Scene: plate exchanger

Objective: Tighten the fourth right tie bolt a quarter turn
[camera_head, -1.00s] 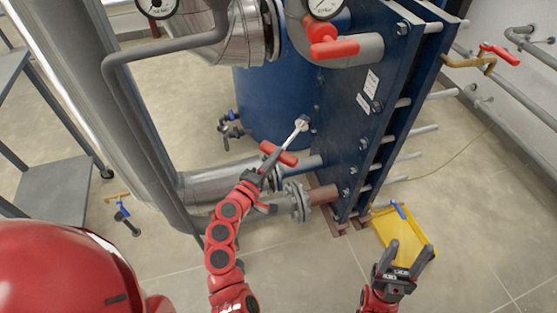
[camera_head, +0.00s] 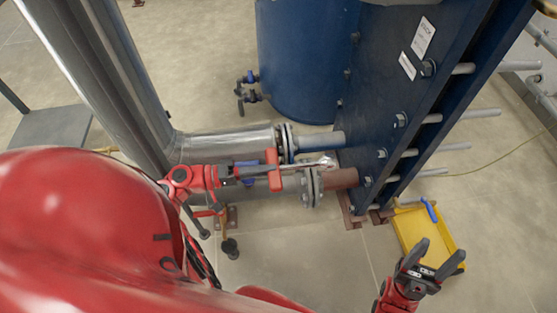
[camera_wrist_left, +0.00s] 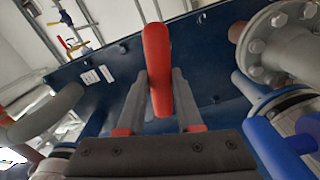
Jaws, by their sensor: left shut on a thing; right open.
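My left gripper (camera_head: 245,173) is shut on the red crossbar handle (camera_head: 273,170) of a wrench. The wrench's metal head (camera_head: 328,162) points right, in front of the lower pipes and short of the bolt column. In the left wrist view the red handle (camera_wrist_left: 158,70) stands between the fingers; the wrench head is not clear there. The blue frame plate (camera_head: 385,85) carries a column of tie bolts along its right edge, including bolts (camera_head: 400,120) and (camera_head: 381,153). The head looks apart from these bolts. My right gripper (camera_head: 432,260) is open and empty at lower right.
A yellow tray (camera_head: 412,236) with a blue-handled item (camera_head: 430,210) lies on the floor by the plate's foot. Flanged pipes (camera_head: 230,145) run left of the plate, close to my left gripper. Grey tie rods (camera_head: 470,113) stick out right.

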